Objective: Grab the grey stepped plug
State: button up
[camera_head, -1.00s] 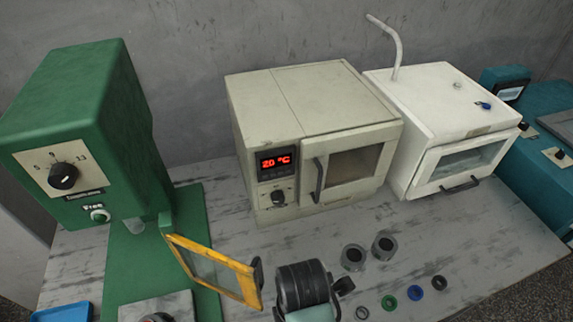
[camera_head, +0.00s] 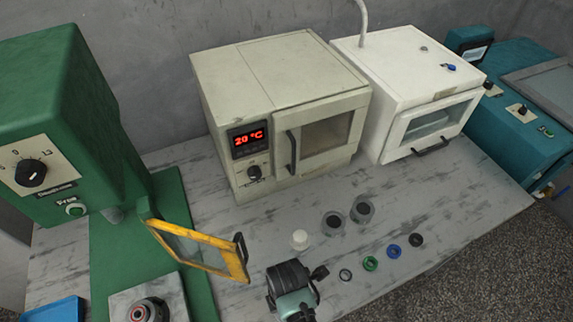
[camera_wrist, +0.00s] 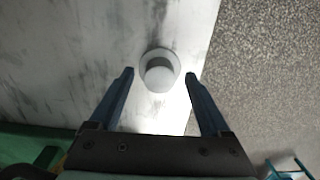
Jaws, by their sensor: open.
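The grey stepped plug (camera_wrist: 159,70) stands on the pale worktop in the wrist view, with a narrower round top on a wider round base. My gripper (camera_wrist: 159,75) is open, its two dark fingers either side of the plug in the picture and apart from it. Nothing is held. In the head view my arm covers part of the worktop's front, and I cannot make out the fingertips. A small whitish round piece (camera_head: 300,239) stands beyond my arm there; I cannot tell whether it is the same plug.
The worktop edge runs close to the plug's right in the wrist view, with speckled floor (camera_wrist: 260,70) beyond. Two grey cups (camera_head: 333,223) (camera_head: 362,210) and several rings (camera_head: 370,264) lie right of my arm. A yellow-framed guard (camera_head: 200,250) stands left. A beige oven (camera_head: 280,110) stands behind.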

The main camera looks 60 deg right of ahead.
jog(key=shift+f, duration=0.55)
grip_shut()
dwell(1.0)
